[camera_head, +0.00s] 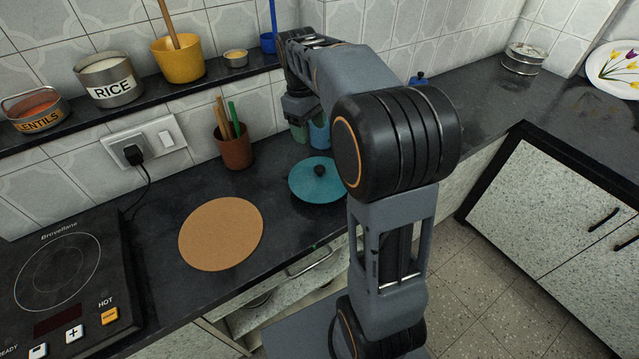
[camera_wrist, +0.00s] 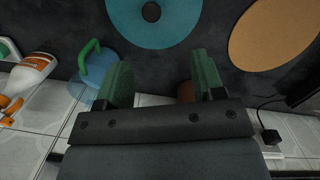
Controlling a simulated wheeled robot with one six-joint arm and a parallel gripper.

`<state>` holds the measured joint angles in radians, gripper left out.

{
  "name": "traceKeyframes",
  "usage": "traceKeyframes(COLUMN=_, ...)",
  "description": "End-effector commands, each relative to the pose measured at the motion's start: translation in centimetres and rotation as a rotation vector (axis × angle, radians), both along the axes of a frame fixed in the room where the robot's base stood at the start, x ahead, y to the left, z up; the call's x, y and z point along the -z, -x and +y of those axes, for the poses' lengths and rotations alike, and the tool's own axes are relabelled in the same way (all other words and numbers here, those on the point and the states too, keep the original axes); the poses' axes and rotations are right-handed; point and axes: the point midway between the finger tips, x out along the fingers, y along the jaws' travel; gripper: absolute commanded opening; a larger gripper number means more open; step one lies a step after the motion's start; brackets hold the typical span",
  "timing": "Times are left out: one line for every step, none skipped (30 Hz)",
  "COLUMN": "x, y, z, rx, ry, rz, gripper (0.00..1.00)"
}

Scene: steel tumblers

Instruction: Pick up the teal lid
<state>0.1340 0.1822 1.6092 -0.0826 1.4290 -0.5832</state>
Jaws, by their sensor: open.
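The teal lid (camera_head: 309,188) lies flat on the dark counter, a round disc with a dark knob (camera_head: 320,170) at its centre. In the wrist view the lid (camera_wrist: 180,28) is at the top, partly cut off, with its knob (camera_wrist: 151,11) showing. My gripper (camera_head: 300,132) is behind and above the lid in the head view, apart from it. In the wrist view my gripper (camera_wrist: 163,72) has its two green fingers spread wide, with nothing between them. The lid lies beyond the fingertips. My arm comes close to the lid's right edge in the head view.
A tan round mat (camera_head: 221,233) lies left of the lid. A brown cup of utensils (camera_head: 234,152) stands by the wall. A blue container with a green handle (camera_wrist: 97,75) and a white-orange bottle (camera_wrist: 30,75) are near my gripper. A shelf (camera_head: 150,100) runs above the counter.

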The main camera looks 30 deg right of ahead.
Motion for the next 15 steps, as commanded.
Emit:
traceKeyframes(x=0.8, y=-0.7, z=-0.4, rx=-0.013, ry=0.000, rz=0.017, gripper=0.62)
traceKeyframes(x=1.0, y=-0.9, z=-0.6, rx=-0.021, ry=-0.001, rz=0.027, gripper=0.62)
traceKeyframes(x=1.4, y=-1.1, z=-0.8, rx=-0.029, ry=-0.002, rz=0.035, gripper=0.62)
traceKeyframes(x=1.8, y=-1.2, z=-0.9, rx=-0.034, ry=-0.002, rz=0.041, gripper=0.62)
traceKeyframes(x=2.2, y=-1.3, z=-1.1, rx=-0.038, ry=-0.002, rz=0.046, gripper=0.62)
traceKeyframes(x=2.9, y=-1.3, z=-1.2, rx=-0.041, ry=-0.002, rz=0.049, gripper=0.62)
traceKeyframes(x=3.4, y=-1.2, z=-1.3, rx=-0.042, ry=-0.003, rz=0.051, gripper=0.62)
traceKeyframes(x=3.9, y=-1.1, z=-1.3, rx=-0.042, ry=-0.003, rz=0.052, gripper=0.62)
traceKeyframes(x=4.7, y=-1.0, z=-1.4, rx=-0.042, ry=-0.003, rz=0.051, gripper=0.62)
traceKeyframes(x=5.2, y=-1.0, z=-1.4, rx=-0.042, ry=-0.003, rz=0.052, gripper=0.62)
traceKeyframes(x=5.7, y=-0.9, z=-1.5, rx=-0.042, ry=-0.003, rz=0.051, gripper=0.62)
traceKeyframes(x=6.4, y=-0.8, z=-1.5, rx=-0.042, ry=-0.003, rz=0.051, gripper=0.62)
traceKeyframes(x=6.8, y=-0.7, z=-1.5, rx=-0.042, ry=-0.003, rz=0.050, gripper=0.62)
traceKeyframes(x=7.3, y=-0.7, z=-1.6, rx=-0.041, ry=-0.003, rz=0.050, gripper=0.62)
traceKeyframes(x=7.8, y=-0.6, z=-1.6, rx=-0.042, ry=-0.003, rz=0.050, gripper=0.62)
